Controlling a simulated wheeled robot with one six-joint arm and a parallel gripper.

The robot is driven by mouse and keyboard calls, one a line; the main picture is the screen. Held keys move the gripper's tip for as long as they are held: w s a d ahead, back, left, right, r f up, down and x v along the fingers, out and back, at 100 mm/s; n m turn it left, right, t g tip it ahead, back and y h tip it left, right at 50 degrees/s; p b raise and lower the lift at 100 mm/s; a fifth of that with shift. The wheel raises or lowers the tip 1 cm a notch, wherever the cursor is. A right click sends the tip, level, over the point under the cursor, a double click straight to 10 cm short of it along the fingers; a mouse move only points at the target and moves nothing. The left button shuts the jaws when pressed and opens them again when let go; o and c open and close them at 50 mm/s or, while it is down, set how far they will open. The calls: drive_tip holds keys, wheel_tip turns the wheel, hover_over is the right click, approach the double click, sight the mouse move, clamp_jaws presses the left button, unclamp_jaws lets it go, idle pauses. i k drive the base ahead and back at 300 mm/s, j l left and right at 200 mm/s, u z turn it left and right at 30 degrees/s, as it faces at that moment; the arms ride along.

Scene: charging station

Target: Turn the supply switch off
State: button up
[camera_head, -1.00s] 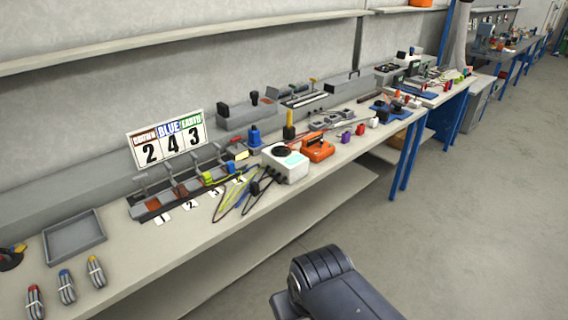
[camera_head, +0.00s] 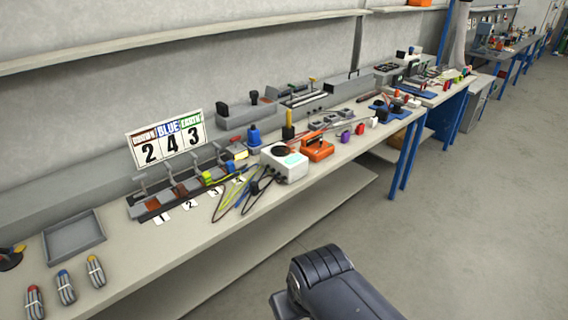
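No part is clearly marked as the supply switch at this size. A grey box with two black knobs or levers (camera_head: 250,109) stands at the back of the bench, right of the number sign. A white box with a round dial (camera_head: 285,162) sits at the bench's front edge, with an orange device (camera_head: 317,147) beside it. I cannot tell which of these, if any, is the supply switch, or its position. A dark part of my arm shows at the bottom, in front of the bench and apart from it. My gripper is not in view.
A long shelf (camera_head: 180,38) runs above. The floor (camera_head: 480,220) at the right is clear.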

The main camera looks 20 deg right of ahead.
sight(235, 140)
drive_tip(key=i+l+u, duration=0.1)
drive_tip(key=i+l, duration=1.4)
drive_tip(key=l, duration=0.15)
